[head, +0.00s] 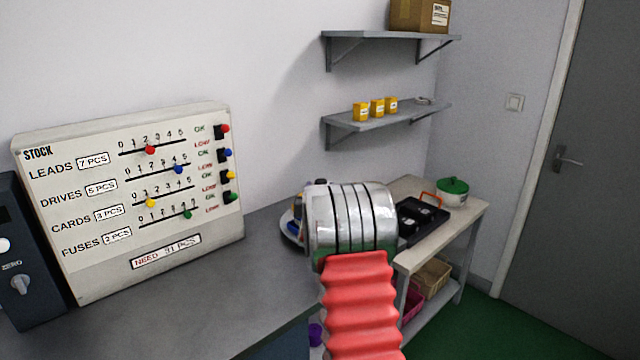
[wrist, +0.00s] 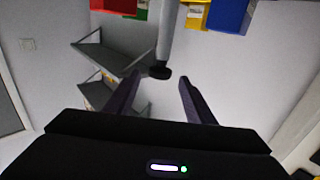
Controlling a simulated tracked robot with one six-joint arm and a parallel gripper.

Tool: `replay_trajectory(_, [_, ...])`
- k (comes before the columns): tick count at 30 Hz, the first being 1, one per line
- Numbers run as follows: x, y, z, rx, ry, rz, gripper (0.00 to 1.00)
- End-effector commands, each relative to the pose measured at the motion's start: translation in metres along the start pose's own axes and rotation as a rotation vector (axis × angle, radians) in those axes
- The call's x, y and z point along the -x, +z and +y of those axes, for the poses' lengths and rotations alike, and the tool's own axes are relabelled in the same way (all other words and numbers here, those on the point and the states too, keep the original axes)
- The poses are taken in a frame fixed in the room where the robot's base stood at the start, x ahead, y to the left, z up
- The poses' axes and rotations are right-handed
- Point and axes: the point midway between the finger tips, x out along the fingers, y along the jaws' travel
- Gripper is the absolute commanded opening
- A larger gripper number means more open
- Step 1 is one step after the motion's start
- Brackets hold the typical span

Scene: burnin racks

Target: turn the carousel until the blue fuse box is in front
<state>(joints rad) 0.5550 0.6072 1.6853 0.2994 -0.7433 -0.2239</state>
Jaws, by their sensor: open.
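The carousel is mostly hidden behind my arm in the head view; only part of its pale round base (head: 289,231) shows. No label on the blue box is readable. The post ends in a black knob (wrist: 160,73). My gripper (wrist: 159,77) is open, its fingers apart on either side of the knob in the picture. I cannot tell whether they touch it.
A stock board (head: 130,195) stands on the grey bench (head: 235,290) at left. Two wall shelves (head: 388,122) hold yellow containers and a carton (head: 420,15). A side table at right carries a black tray (head: 424,222) and a green-lidded pot (head: 453,191). A grey door is far right.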

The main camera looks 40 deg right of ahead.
Motion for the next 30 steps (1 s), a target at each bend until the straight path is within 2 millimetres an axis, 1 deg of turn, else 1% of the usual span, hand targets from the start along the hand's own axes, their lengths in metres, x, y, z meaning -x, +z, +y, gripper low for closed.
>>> replay_trajectory(1, [-0.006, 0.0, 0.0, 0.0, 0.001, 0.001, 0.49])
replay_trajectory(6, [-0.026, 0.001, 0.001, 0.0, 0.001, 0.0, 0.49])
replay_trajectory(13, [-0.047, 0.0, 0.001, -0.001, 0.001, 0.001, 0.49])
replay_trajectory(18, [-0.052, 0.0, 0.001, 0.0, 0.001, 0.0, 0.49])
replay_trajectory(25, [-0.052, 0.0, 0.001, 0.0, 0.001, 0.0, 0.49])
replay_trajectory(26, [-0.052, 0.0, 0.001, 0.0, 0.001, 0.0, 0.49])
replay_trajectory(30, [-0.052, 0.0, 0.001, 0.0, 0.001, 0.0, 0.39])
